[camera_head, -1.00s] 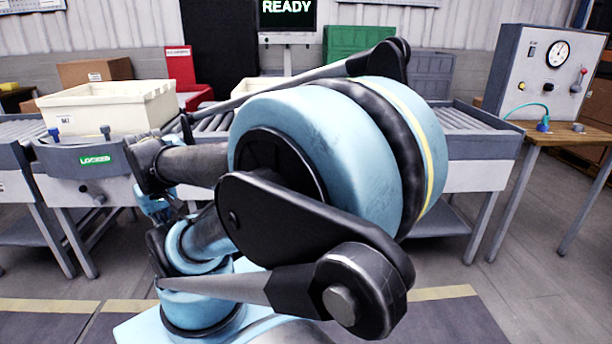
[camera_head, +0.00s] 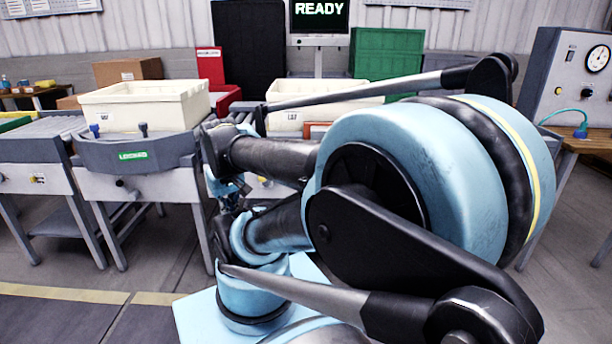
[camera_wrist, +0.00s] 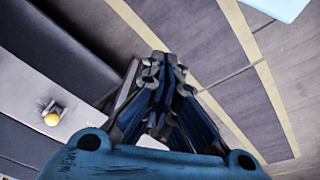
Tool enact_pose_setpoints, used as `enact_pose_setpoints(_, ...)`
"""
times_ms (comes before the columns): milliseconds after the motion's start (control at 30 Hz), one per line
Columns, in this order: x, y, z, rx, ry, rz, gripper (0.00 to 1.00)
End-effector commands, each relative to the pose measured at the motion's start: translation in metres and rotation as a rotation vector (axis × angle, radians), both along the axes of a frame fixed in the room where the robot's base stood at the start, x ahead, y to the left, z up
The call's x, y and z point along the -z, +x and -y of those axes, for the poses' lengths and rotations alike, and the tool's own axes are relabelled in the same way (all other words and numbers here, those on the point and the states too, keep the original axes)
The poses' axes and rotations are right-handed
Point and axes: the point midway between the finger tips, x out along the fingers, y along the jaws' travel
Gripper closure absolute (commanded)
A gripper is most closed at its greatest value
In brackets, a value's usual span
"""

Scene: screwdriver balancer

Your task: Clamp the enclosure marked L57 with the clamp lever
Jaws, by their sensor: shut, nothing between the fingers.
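My gripper (camera_wrist: 160,70) shows in the wrist view with its dark fingers together and nothing between them, above the floor beside a grey conveyor side. In the head view my gripper (camera_head: 224,188) is small and partly hidden by my arm, near the front of the conveyor line. No enclosure marked L57 can be made out. No clamp lever can be told for sure. A yellow-tipped knob (camera_wrist: 51,118) stands on a pale panel at the left of the wrist view, left of my gripper and apart from it.
A cream tote (camera_head: 150,108) stands on a conveyor station with a green LOCKED label (camera_head: 132,155). A second cream tote (camera_head: 345,112) is behind my arm. A gauge cabinet (camera_head: 562,75) stands at right. A screen (camera_head: 320,12) reads READY. Floor at the front left is clear.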

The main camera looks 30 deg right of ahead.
Motion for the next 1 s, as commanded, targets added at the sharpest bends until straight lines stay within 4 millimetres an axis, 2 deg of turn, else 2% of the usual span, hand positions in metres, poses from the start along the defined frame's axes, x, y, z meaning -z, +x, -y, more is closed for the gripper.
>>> enact_pose_setpoints(200,-0.021,0.032,0.027,-0.126,-0.119,-0.047,1.0)
enact_pose_setpoints(500,-0.04,0.083,0.072,-0.316,-0.284,-0.154,1.0)
enact_pose_setpoints(767,-0.047,0.129,0.114,-0.47,-0.408,-0.273,1.0)
enact_pose_setpoints(1000,-0.045,0.171,0.154,-0.607,-0.501,-0.405,1.0)
